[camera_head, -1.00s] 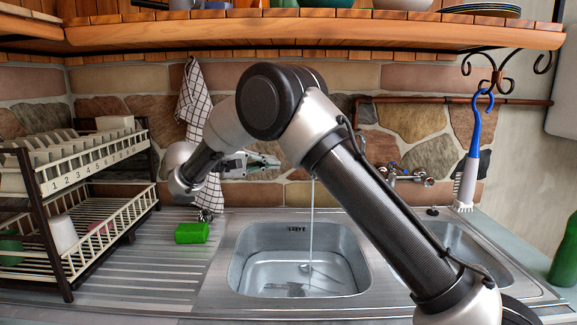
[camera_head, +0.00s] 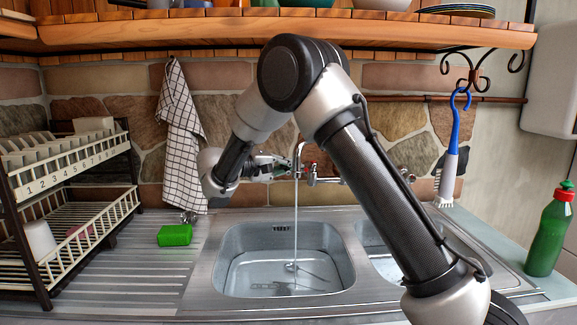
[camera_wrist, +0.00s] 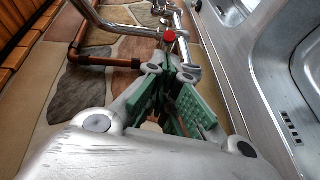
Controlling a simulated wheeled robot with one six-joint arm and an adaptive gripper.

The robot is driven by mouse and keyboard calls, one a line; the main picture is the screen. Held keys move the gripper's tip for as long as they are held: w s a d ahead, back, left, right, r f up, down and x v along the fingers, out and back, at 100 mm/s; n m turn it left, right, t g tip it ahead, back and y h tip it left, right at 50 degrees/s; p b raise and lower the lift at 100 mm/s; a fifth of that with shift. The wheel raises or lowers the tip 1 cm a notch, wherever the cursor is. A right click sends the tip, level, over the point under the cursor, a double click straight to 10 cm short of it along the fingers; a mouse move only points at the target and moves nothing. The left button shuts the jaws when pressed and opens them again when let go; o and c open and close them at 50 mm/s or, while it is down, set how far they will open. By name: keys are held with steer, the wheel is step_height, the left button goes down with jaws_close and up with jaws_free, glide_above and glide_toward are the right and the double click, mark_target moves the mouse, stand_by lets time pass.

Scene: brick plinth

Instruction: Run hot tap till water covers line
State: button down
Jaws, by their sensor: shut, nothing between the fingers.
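The tap (camera_head: 300,152) is a chrome mixer on the brick wall with a red-marked handle (camera_head: 313,165). In the wrist view the red-capped handle (camera_wrist: 169,36) is just beyond the fingertips. A thin stream of water (camera_head: 295,225) runs from the spout into the left basin (camera_head: 222,262). Shallow-looking water (camera_head: 275,280) is on the basin floor, but its depth and any fill line cannot be made out. My gripper (camera_head: 287,166) has green finger pads, is shut and empty, and is close to the handle; contact cannot be told. It also shows in the wrist view (camera_wrist: 174,68).
A green sponge (camera_head: 175,235) lies on the drainboard left of the basin. A dish rack (camera_head: 70,215) stands at left, a checked towel (camera_head: 180,140) hangs behind. A brush (camera_head: 449,165) and green bottle (camera_head: 550,232) are at right. A shelf (camera_head: 280,30) is above.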

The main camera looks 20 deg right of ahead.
steer(key=shift+s+d+n+t+y, duration=0.3)
steer(key=shift+s+d+n+t, duration=0.45)
steer(key=shift+s+t, duration=0.25)
